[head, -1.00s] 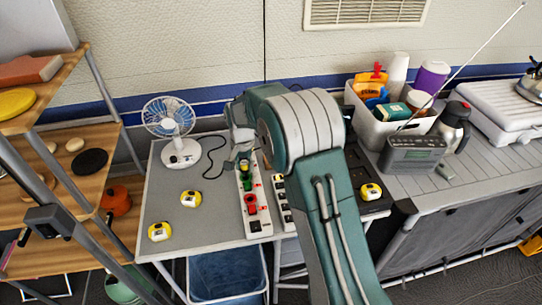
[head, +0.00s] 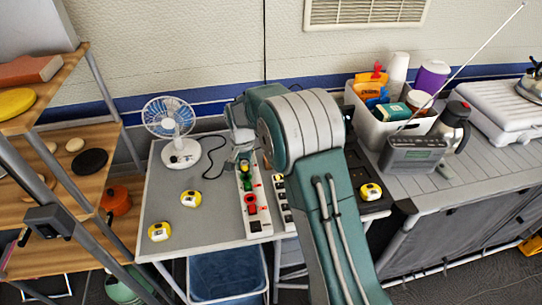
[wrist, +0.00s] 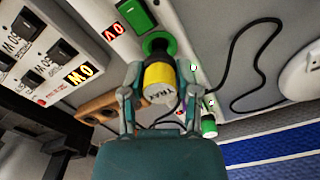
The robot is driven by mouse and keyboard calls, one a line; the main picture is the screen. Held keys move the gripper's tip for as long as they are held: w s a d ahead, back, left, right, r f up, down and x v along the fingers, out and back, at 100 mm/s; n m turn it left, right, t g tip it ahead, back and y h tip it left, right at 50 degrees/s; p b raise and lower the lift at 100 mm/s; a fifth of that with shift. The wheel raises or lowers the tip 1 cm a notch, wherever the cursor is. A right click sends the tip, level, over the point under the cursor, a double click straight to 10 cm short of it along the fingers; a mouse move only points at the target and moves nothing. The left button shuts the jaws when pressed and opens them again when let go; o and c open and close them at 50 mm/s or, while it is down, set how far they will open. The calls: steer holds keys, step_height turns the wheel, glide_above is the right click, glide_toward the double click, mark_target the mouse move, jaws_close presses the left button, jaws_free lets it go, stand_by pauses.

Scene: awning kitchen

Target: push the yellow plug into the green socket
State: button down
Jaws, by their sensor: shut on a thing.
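The yellow plug (wrist: 160,85), with a dark upper end, is between the two fingers of my gripper (wrist: 153,95) in the wrist view. My gripper is shut on it. The round green socket (wrist: 158,42) lies right at the plug's dark end, on the white power strip (wrist: 190,62). The plug lines up with the socket and covers part of it. I cannot tell whether a gap is left or how deep the plug sits. In the head view my gripper (head: 243,158) is low over the far part of the strip, with a little yellow showing below it.
A second strip (head: 283,205) with displays stands to the right, partly behind my arm. A fan (head: 170,130) stands to the left, its black cord near the strip. Small yellow-and-white devices (head: 190,198) sit on the grey table (head: 210,225).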

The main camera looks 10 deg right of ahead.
mark_target(244, 163)
steer(key=shift+f, duration=1.5)
stand_by(1.3)
steer(key=shift+c, duration=1.3)
jaws_free()
steer(key=shift+o, duration=1.2)
steer(key=shift+r, duration=0.15)
steer(key=shift+r, duration=3.35)
